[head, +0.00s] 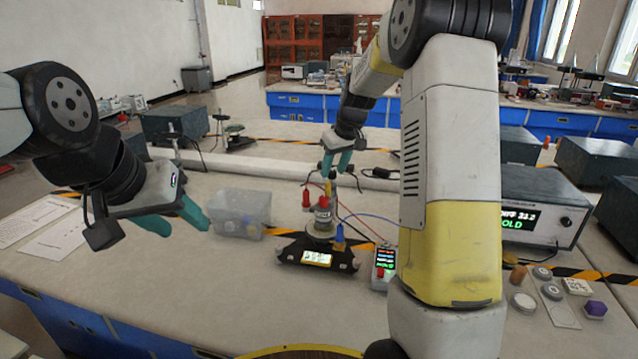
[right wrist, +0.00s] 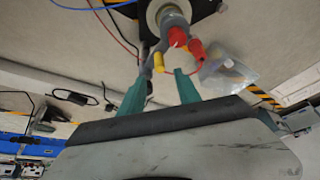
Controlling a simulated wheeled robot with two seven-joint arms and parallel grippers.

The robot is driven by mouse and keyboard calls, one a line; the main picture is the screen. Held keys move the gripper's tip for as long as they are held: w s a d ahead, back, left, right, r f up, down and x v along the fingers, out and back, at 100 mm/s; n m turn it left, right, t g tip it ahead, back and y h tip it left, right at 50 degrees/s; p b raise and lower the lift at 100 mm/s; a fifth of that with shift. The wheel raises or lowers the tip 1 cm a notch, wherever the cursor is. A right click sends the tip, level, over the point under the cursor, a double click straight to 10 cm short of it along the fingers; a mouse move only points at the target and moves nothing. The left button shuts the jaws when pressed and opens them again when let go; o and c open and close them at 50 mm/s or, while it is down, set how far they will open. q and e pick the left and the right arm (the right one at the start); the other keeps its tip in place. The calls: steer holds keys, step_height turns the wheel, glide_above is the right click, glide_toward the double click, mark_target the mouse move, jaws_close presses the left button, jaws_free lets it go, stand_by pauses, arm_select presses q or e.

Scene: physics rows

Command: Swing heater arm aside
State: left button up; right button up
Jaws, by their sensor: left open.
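The heater setup (head: 322,218) stands on a black scale (head: 318,258) with a lit display at mid-bench. It has a grey upright body, red caps (head: 324,202) and a yellow part (head: 327,187) near its top. In the right wrist view the red cap (right wrist: 177,36) and a yellow tip (right wrist: 158,63) lie just beyond my fingers. My right gripper (head: 336,172) is above the setup, fingers apart; its fingers also show in the right wrist view (right wrist: 162,77). I cannot tell if they touch the arm. My left gripper (head: 187,226) is open and empty, left of the plastic box.
A clear plastic box (head: 240,215) stands left of the scale. A small meter (head: 384,264) with red and blue wires is to its right. A grey instrument (head: 540,205) and small weights (head: 524,302) are further right.

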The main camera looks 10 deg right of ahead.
mark_target(329, 185)
steer(key=x, duration=0.7)
steer(key=shift+w+f, duration=0.1)
steer(key=shift+f, duration=0.25)
steer(key=shift+c, duration=0.4)
jaws_close()
stand_by(0.7)
